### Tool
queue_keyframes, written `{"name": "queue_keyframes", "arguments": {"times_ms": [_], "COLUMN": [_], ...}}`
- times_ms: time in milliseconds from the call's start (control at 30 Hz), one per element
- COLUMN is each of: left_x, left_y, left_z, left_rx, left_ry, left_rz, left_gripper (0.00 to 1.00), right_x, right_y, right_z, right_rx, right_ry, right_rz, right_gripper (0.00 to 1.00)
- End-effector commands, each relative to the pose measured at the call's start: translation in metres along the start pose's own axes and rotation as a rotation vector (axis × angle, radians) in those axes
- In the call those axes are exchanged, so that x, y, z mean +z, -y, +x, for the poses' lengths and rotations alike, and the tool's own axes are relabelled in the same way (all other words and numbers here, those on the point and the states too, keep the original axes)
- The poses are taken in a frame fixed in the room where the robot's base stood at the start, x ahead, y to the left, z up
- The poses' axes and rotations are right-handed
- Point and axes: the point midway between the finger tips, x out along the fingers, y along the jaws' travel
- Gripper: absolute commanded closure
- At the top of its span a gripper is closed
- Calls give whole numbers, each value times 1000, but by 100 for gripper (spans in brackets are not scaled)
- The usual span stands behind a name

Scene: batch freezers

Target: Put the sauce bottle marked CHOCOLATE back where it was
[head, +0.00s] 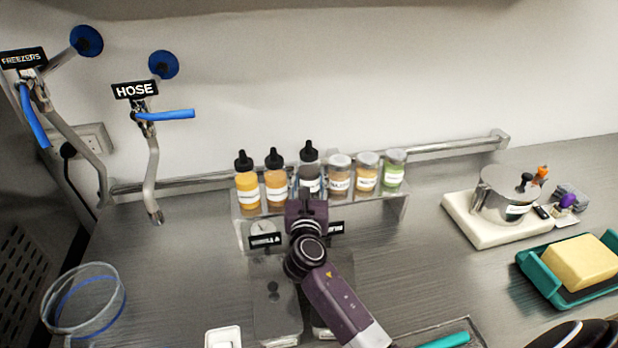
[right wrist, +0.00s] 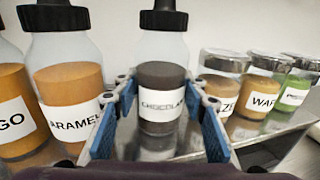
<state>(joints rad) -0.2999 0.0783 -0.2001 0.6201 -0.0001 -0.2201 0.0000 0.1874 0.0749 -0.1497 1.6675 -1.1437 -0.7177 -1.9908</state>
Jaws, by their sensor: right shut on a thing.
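The sauce bottle marked CHOCOLATE (head: 309,168) has a dark filling, a clear upper part and a black cap. It stands upright in the row at the rack, between the caramel bottle (head: 275,181) and the jars; in the right wrist view its label (right wrist: 161,104) faces me. My right gripper (right wrist: 160,112) is shut on it, one blue pad on each side. In the head view the gripper (head: 307,205) is in front of the bottle and hides its lower part. I cannot tell whether its base touches the rack (head: 385,212). My left gripper is not in view.
A mango bottle (head: 246,184) stands left of the caramel one. Several lidded jars (head: 367,172) stand close on the right. A steel pot (head: 505,196) on a white board and a teal tray (head: 530,268) are further right. Open counter lies left of the rack.

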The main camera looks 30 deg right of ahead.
Motion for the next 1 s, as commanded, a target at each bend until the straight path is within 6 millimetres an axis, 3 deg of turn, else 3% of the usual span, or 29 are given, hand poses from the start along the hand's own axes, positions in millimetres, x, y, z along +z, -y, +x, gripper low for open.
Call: {"name": "queue_keyframes", "arguments": {"times_ms": [267, 300, 333, 667, 867, 1000], "left_x": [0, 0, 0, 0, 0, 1], "left_y": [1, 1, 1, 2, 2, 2], "left_z": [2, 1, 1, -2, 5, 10], "left_rx": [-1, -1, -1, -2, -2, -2], "left_ry": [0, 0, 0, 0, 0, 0], "left_rz": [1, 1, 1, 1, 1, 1], "left_gripper": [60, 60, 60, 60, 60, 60], "right_x": [-1, -2, -1, 3, -1, -2], "right_y": [0, 0, 0, 0, 0, 0], "right_z": [0, 0, 0, 0, -27, -58], "right_rx": [0, -1, -1, -1, 1, 0], "right_ry": [3, 1, 1, 1, 0, 0], "right_rz": [0, 1, 1, 1, 1, 2], "right_gripper": [86, 57, 54, 53, 53, 53]}}
